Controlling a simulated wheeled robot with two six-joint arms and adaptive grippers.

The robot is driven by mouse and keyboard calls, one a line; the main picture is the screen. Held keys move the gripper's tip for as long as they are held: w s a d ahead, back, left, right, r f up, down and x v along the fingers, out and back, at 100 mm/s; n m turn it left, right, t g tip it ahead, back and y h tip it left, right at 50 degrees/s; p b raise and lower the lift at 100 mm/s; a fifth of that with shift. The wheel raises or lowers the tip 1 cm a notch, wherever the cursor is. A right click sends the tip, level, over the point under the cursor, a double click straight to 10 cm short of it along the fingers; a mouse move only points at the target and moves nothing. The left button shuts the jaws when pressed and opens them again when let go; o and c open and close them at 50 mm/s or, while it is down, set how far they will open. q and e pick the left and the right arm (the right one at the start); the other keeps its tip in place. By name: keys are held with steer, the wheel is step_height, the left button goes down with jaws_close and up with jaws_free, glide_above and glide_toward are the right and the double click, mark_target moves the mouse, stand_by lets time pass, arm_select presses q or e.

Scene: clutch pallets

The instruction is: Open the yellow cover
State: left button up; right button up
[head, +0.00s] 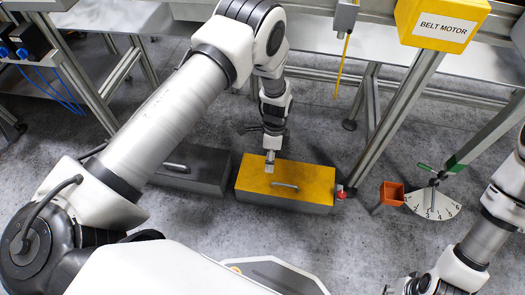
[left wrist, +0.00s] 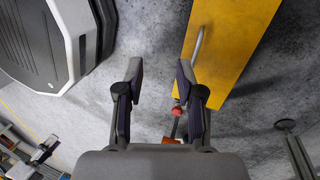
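The yellow cover (head: 314,178) lies flat and closed on a grey box on the floor, with a silver bar handle (head: 286,185) on top. In the left wrist view the yellow cover (left wrist: 231,42) fills the upper right, and its handle (left wrist: 197,45) runs along its left side. My left gripper (head: 270,158) is over the back left part of the cover, near the handle. Its fingers (left wrist: 160,78) are spread, with nothing between them; the right fingertip overlaps the handle's near end in the picture, but contact cannot be told. My right gripper is mostly cut off at the bottom right.
A dark grey box (head: 205,168) with a similar handle stands just left. Table frames stand behind; the floor in front is clear.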

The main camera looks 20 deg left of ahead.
arm_select(q)
steer(key=shift+s+a+r+p, duration=0.4)
steer(key=shift+s+r, duration=0.25)
steer(key=shift+s, duration=0.15)
arm_select(e)
steer(key=shift+a+r, duration=0.1)
steer(key=shift+r, duration=0.75)
